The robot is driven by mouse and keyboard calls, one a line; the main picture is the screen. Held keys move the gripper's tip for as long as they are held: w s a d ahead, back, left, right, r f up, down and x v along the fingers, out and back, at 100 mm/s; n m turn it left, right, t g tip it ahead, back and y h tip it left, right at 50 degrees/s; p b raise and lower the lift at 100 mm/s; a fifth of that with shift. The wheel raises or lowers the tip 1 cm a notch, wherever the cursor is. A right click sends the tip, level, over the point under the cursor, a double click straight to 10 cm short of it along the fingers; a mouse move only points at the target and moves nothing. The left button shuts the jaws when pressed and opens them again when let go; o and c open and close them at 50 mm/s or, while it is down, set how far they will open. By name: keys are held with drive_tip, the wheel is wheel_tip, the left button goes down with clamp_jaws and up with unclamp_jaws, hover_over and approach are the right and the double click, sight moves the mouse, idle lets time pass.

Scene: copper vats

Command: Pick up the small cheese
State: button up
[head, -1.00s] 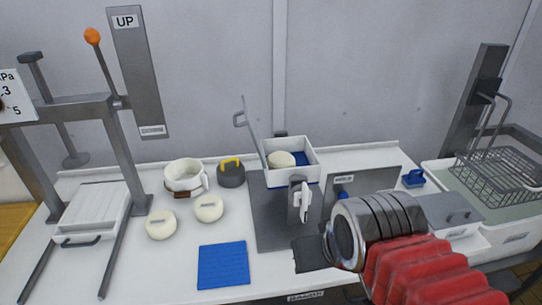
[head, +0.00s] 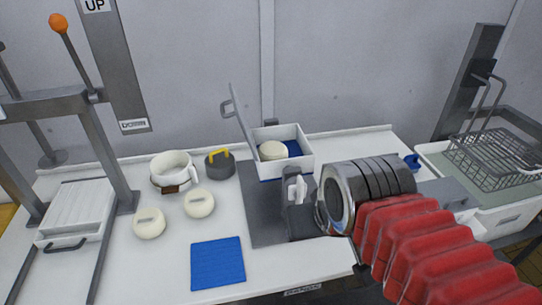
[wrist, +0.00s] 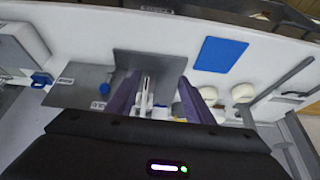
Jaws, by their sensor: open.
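Two round pale cheeses sit on the white table in the head view: a left one (head: 149,224) and a right one (head: 199,204). They look close in size. A third pale cheese (head: 272,151) is inside an open white box (head: 290,170) farther back. In the wrist view, my gripper (wrist: 157,95) is open, its two dark purple fingers apart. A grey and white upright device (wrist: 146,97) shows between them, with no visible grip on it. The table cheeses are to the right of the fingers there. In the head view my fingertips cannot be made out clearly.
A blue mat (head: 218,264) lies in front of the cheeses. A press frame (head: 100,150) stands left; a wire basket (head: 495,158) is right.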

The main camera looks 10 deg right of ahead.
drive_tip(key=o, duration=0.7)
drive_tip(key=w+r+m+g, duration=0.1)
drive_tip(key=w+r+m, duration=0.1)
drive_tip(key=w+r, duration=0.3)
drive_tip(key=shift+w+d+r+m, duration=0.2)
drive_tip(key=shift+w+r+m, duration=0.2)
drive_tip(key=shift+w, duration=0.65)
drive_tip(key=r+m+g, duration=0.2)
drive_tip(key=m+g, duration=0.3)
drive_tip(key=m, duration=0.5)
hover_over(272, 148)
drive_tip(key=shift+d+f, duration=0.2)
drive_tip(key=shift+f, duration=0.05)
drive_tip(key=shift+f, duration=4.35)
drive_tip(key=shift+a+f, duration=0.1)
drive_tip(key=shift+f, duration=2.5)
